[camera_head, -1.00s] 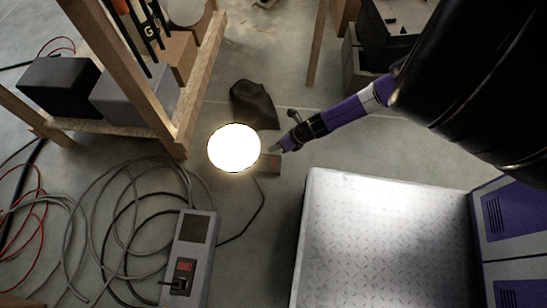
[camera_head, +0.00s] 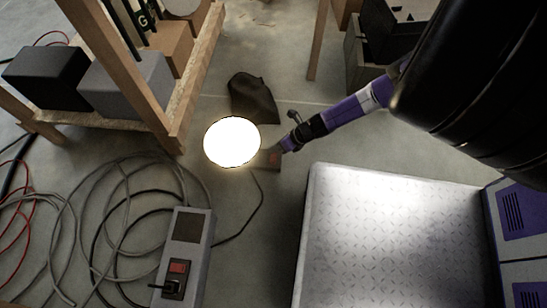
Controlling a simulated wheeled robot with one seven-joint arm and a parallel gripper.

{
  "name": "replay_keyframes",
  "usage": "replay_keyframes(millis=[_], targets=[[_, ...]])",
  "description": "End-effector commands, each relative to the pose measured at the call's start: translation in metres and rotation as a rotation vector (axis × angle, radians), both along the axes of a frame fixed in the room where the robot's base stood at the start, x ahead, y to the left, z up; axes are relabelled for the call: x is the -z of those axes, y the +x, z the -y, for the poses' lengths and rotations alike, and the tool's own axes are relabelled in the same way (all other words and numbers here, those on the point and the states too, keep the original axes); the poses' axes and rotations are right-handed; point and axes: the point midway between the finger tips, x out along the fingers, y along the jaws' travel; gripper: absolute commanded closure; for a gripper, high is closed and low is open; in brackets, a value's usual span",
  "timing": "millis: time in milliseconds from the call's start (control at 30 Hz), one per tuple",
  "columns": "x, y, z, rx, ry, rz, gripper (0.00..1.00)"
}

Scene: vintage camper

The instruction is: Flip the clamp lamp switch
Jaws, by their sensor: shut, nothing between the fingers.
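The clamp lamp (camera_head: 232,142) shows as a bright, glowing white disc near the middle of the view. Just to its right is a small grey box with a reddish patch (camera_head: 273,159), which looks like the lamp's switch. A thin dark cord runs down from near it. My gripper (camera_head: 278,151) reaches in from the upper right, its tip at the top right of this small box. It is shut and empty. I cannot tell whether the tip touches the switch, nor the switch's position.
A dark draped object (camera_head: 252,98) lies behind the lamp. A wooden shelf (camera_head: 196,95) with boxes stands at left. A grey power box with a red switch (camera_head: 178,267) sits among coiled cables at lower left. A dark crate (camera_head: 354,70) stands at upper right.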

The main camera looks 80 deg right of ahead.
Motion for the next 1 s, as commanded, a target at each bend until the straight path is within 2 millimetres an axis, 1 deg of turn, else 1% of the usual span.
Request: replay_keyframes(millis=[33, 200, 1000], targets=[[0.0119, 0.0003, 0.0008, -0.001, -0.001, 0.000, 1.00], [0.0204, 0.0009, 0.0021, 0.000, 0.000, 0.001, 1.00], [0.0199, 0.0008, 0.0023, 0.000, 0.000, 0.001, 1.00]])
